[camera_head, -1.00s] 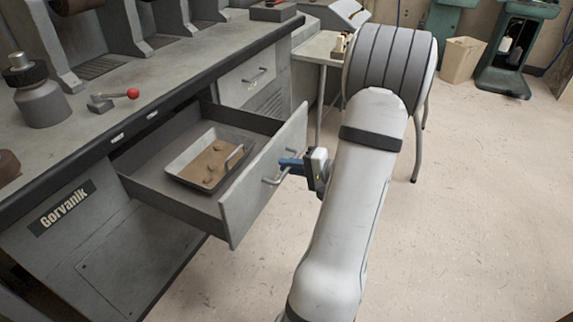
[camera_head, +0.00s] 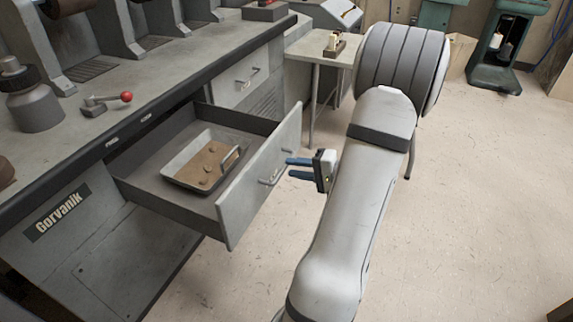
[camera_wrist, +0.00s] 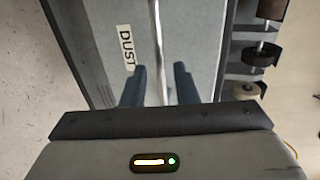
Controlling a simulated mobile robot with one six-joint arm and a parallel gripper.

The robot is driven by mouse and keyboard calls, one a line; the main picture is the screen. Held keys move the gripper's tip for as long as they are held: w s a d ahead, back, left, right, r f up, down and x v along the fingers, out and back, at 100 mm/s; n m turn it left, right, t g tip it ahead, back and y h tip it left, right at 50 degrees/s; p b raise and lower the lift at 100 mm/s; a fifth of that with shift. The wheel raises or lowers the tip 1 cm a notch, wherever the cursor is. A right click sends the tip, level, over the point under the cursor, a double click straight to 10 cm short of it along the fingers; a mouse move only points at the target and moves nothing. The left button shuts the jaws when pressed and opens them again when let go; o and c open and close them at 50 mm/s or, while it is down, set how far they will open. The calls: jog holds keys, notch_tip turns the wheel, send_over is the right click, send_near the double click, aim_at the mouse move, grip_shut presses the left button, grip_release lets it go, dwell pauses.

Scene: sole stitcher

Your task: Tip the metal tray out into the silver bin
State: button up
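The metal tray (camera_head: 183,153) sits inside the pulled-out drawer in the head view. It holds brown dust with several small lumps, and its own handle (camera_head: 231,158) stands at its right side. The drawer front (camera_head: 247,200) carries a bar handle (camera_head: 268,181). My gripper (camera_head: 290,168) is open and empty just right of that handle, its two blue fingers pointing at the drawer front. In the wrist view the drawer handle (camera_wrist: 157,45) lies in line with the gap between the fingers (camera_wrist: 159,85). No silver bin is recognisable in these frames.
The grey workbench (camera_head: 150,75) above the drawer carries a red-knobbed lever (camera_head: 105,102) and a dark-capped canister (camera_head: 35,98). A small side table (camera_head: 312,48) stands behind. A tan box (camera_head: 460,57) and green machine (camera_head: 492,70) stand at the back.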

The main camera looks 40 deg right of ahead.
jog(key=v, duration=0.4)
jog(key=shift+f+p, duration=0.1)
jog(key=shift+p, duration=0.2)
jog(key=shift+a, duration=0.1)
jog(key=a+r+n+g+y+p, duration=0.1)
jog(key=a+r+n+g+p, duration=0.8)
jog(key=a+r+p, duration=0.85)
jog(key=s+a+r+n+g+h+p, duration=0.1)
jog(key=a+r+h+p, duration=0.3)
jog(key=r, duration=0.5)
jog(key=s+a+r+n+g+h+p, duration=0.1)
jog(key=s+a+r+n+h+p, duration=0.1)
jog(key=s+a+r+h+p, duration=0.2)
jog(key=a+r+p, duration=0.3)
jog(key=r, duration=0.3)
jog(key=shift+n, duration=0.3)
jog(key=shift+s, duration=0.1)
